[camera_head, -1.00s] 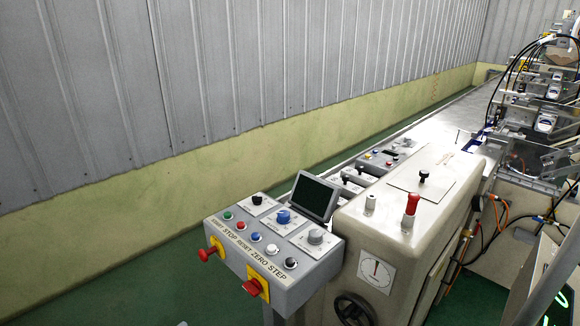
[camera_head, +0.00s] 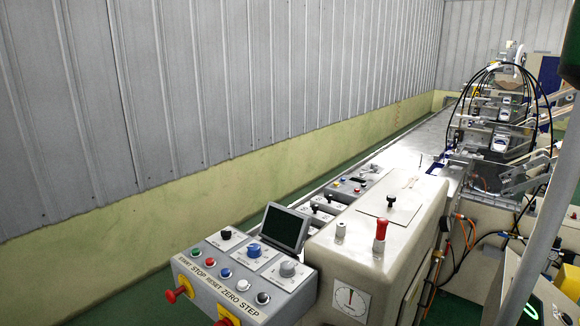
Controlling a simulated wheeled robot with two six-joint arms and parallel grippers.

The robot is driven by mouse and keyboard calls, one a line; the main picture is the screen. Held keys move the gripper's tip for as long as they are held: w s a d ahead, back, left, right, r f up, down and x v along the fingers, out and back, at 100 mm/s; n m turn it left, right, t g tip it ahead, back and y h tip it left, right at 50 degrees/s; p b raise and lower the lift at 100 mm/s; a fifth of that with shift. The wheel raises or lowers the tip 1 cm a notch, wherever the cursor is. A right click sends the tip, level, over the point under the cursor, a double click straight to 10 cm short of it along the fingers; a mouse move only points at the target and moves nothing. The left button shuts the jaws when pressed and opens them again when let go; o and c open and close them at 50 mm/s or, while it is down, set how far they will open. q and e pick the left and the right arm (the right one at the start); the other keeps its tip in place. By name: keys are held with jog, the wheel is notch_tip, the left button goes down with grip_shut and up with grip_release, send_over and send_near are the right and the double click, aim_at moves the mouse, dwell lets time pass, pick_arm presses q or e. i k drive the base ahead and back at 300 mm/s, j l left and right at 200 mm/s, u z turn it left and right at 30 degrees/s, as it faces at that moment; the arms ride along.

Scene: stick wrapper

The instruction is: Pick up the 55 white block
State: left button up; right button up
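No white block shows in the head view. Neither of my grippers is in the head view. A grey control box (camera_head: 240,277) with coloured buttons, knobs and a small dark screen (camera_head: 284,228) stands at the lower middle. Beside it on the right is a large beige machine housing (camera_head: 375,235) with a red-topped lever (camera_head: 380,236), a black knob (camera_head: 390,201) and a round dial (camera_head: 350,301) on its front.
A long metal machine bed (camera_head: 405,150) runs back from the housing. Mechanisms with black cables (camera_head: 505,110) stand on it at the right. A grey pole (camera_head: 540,235) crosses the right side. A ribbed grey wall (camera_head: 230,80) with a yellow-green base fills the left.

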aim_at(320, 219)
jog(key=j+u, duration=0.1)
jog(key=u, duration=1.5)
jog(key=i+u, duration=0.2)
jog(key=i, duration=1.3)
jog(key=i+z, duration=0.35)
jog(key=i, duration=0.2)
jog(key=i+j+z, duration=0.1)
jog(key=i+z, duration=0.2)
jog(key=i, duration=0.25)
jog(key=i+j+z, duration=0.35)
jog(key=i, duration=0.2)
jog(key=i+l+z, duration=0.25)
jog(key=z, duration=0.15)
jog(key=i+l+z, duration=0.15)
jog(key=i+z, duration=1)
jog(key=z, duration=0.15)
jog(key=i, duration=1.65)
jog(key=i+z, duration=0.1)
jog(key=z, duration=0.3)
jog(key=i+z, duration=0.1)
jog(key=z, duration=0.25)
jog(key=j+z, duration=0.1)
jog(key=z, duration=0.3)
jog(key=i+j+z, duration=0.1)
jog(key=z, duration=0.3)
